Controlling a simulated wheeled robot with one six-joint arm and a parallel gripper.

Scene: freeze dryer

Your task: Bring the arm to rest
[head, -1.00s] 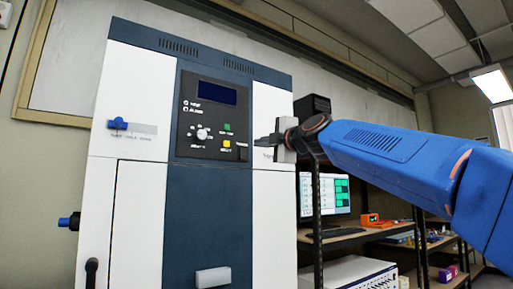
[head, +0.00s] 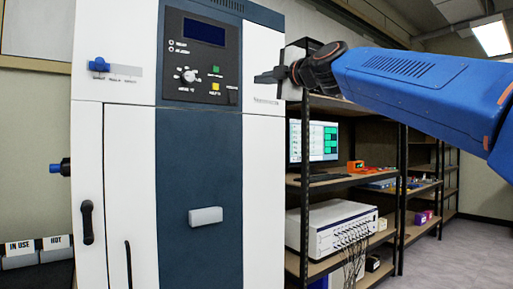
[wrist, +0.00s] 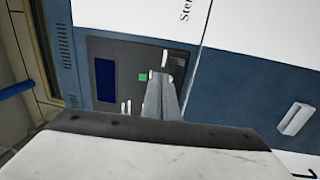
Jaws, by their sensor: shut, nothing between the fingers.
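My blue arm reaches in from the right in the head view. My gripper (head: 260,78) points left at the upper right of the freeze dryer (head: 262,190), beside its control panel. Its fingers are shut with nothing between them. In the wrist view the shut fingers (wrist: 161,78) overlap the picture of the panel (wrist: 112,75). I cannot tell the exact gap between the fingertips and the dryer's front. The panel (head: 199,58) has a dark screen, a round knob, and a green and a yellow button.
A blue slider (head: 98,66) sits on the dryer's upper left. A black door handle (head: 87,222) and a light handle block (head: 206,216) are lower. Shelves (head: 330,178) with a monitor (head: 318,142) and a white instrument (head: 332,228) stand on the right. Floor (head: 465,255) is free at far right.

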